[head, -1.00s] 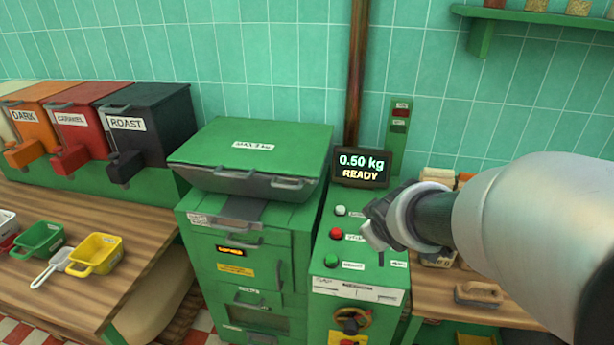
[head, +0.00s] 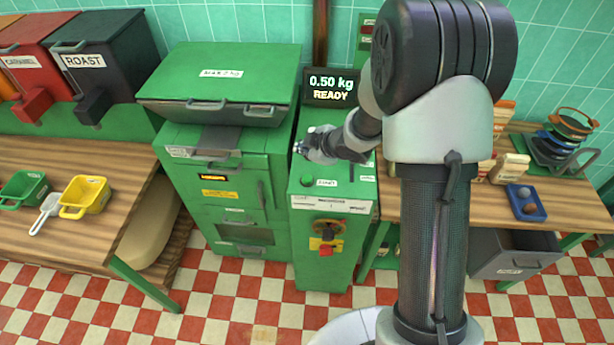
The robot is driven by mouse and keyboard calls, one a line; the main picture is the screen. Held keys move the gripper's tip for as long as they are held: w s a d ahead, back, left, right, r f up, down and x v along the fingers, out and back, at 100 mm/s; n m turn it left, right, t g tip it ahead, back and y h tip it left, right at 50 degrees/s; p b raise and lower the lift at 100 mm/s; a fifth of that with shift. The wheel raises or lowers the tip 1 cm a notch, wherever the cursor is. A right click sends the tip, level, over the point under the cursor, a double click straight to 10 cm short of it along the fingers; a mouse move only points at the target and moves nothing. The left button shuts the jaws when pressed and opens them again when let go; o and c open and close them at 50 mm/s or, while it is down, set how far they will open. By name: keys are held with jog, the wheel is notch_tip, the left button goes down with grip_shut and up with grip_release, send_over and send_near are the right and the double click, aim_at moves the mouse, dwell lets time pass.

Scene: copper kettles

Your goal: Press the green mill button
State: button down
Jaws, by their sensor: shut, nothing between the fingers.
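The green mill button (head: 307,181) sits near the front left of the sloped top of the green control cabinet (head: 322,272). My gripper (head: 299,150) is shut and empty. In the picture it is just above the green button, over the top of the panel, and appears apart from it. The other panel buttons are hidden behind my gripper and wrist. The display (head: 331,87) behind the panel reads 0.50 kg READY.
The green mill (head: 220,150) with its closed lid stands left of the cabinet. A yellow-and-red rotary switch (head: 327,237) is on the cabinet front. Scoops (head: 86,195) lie on the left wooden table (head: 120,225). A right table holds a blue tray (head: 525,203) and stacked pans.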

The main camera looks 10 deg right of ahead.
aim_at(305, 180)
jog(key=shift+f+b, duration=4.15)
jog(key=shift+f, duration=0.2)
jog(key=shift+f, duration=0.15)
jog(key=shift+f+b, duration=0.3)
jog(key=shift+f+b, duration=0.4)
jog(key=shift+f, duration=0.1)
jog(key=shift+r, duration=0.15)
jog(key=shift+r+p, duration=0.8)
jog(key=shift+p, duration=0.1)
notch_tip(305, 180, up, 5)
jog(key=p, duration=0.5)
jog(key=shift+r, duration=0.1)
